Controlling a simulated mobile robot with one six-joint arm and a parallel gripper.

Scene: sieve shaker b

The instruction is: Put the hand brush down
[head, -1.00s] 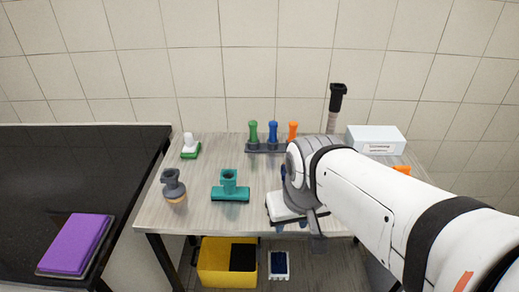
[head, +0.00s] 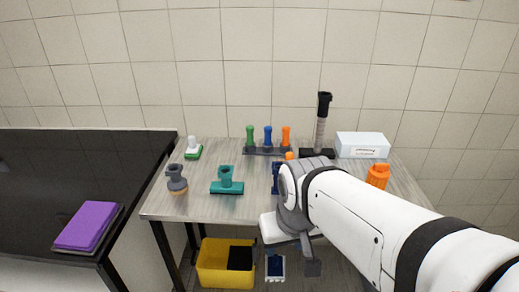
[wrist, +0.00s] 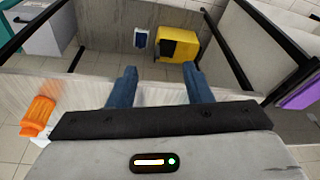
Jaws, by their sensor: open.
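My gripper (wrist: 159,88) is open. Its two blue fingers stand apart in the wrist view, with nothing between them. In the head view my gripper is at the table's front edge, mostly hidden by my wrist. No brush is in my gripper. Several brush-like tools stand on the table, and I cannot tell which is the hand brush: a white-handled one with a green base (head: 193,150), a grey one with tan bristles (head: 177,180), and an orange-bodied item (head: 378,176) at the right. The orange item also shows in the wrist view (wrist: 38,113), at left, with a white lower part.
A teal squeegee-like tool (head: 226,186) stands mid-table. A rack (head: 265,151) with green, blue and orange handles, a black upright post (head: 322,120) and a white box (head: 362,145) stand behind. A yellow bin (head: 214,272) is below. A purple pad (head: 88,226) lies left.

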